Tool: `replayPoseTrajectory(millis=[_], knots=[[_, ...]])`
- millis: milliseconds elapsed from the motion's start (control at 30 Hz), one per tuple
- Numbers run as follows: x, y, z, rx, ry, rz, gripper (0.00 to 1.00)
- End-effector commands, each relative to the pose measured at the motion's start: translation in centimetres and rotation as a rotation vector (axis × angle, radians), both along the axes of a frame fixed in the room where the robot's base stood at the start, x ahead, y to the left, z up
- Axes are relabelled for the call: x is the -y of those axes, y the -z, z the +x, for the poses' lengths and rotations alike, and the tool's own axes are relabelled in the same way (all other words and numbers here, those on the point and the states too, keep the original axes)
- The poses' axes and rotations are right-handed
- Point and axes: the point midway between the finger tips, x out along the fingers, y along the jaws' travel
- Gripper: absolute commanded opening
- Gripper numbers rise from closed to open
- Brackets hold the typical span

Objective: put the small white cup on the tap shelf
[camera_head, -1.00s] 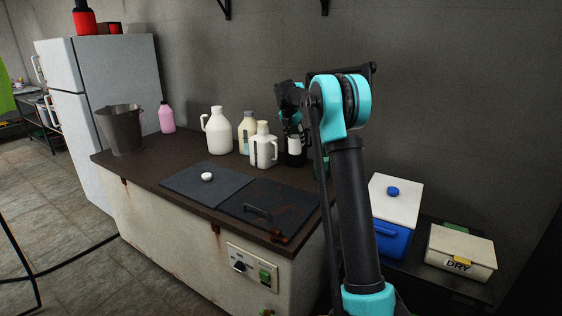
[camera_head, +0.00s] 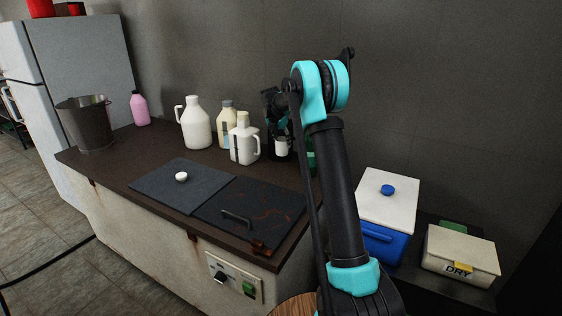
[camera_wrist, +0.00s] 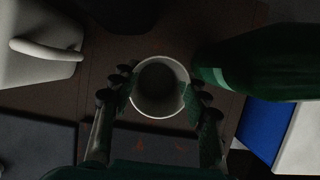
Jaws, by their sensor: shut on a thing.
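The small white cup (camera_wrist: 158,114) is in the middle of the wrist view, seen from above with its round rim and dark inside. My gripper (camera_wrist: 159,82) is shut on it, one finger on each side. In the head view my arm reaches over the back right of the tank top, and its end is dark and partly hidden behind the bottles and arm links. A small white patch (camera_head: 282,147) shows there; I cannot tell if it is the cup or a label. I cannot make out the tap shelf in either view.
A white jug (camera_wrist: 40,45) is at left. White jugs (camera_head: 196,124) and a bucket (camera_head: 86,122) stand on the tank. A blue box (camera_head: 383,247) and DRY box (camera_head: 462,257) are at right.

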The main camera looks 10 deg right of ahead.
Motion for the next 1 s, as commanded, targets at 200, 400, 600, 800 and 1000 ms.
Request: replayPoseTrajectory(millis=[200, 400, 600, 800, 1000], knots=[[0.0, 4.5, 0.0, 0.0, 0.0, 0.0, 0.21], [0.0, 6.0, 0.0, 0.0, 0.0, 0.0, 0.21], [0.0, 8.1, 0.0, 0.0, 0.0, 0.0, 0.21], [0.0, 10.2, 0.0, 0.0, 0.0, 0.0, 0.21], [0.0, 10.2, 0.0, 0.0, 0.0, 0.0, 0.21]])
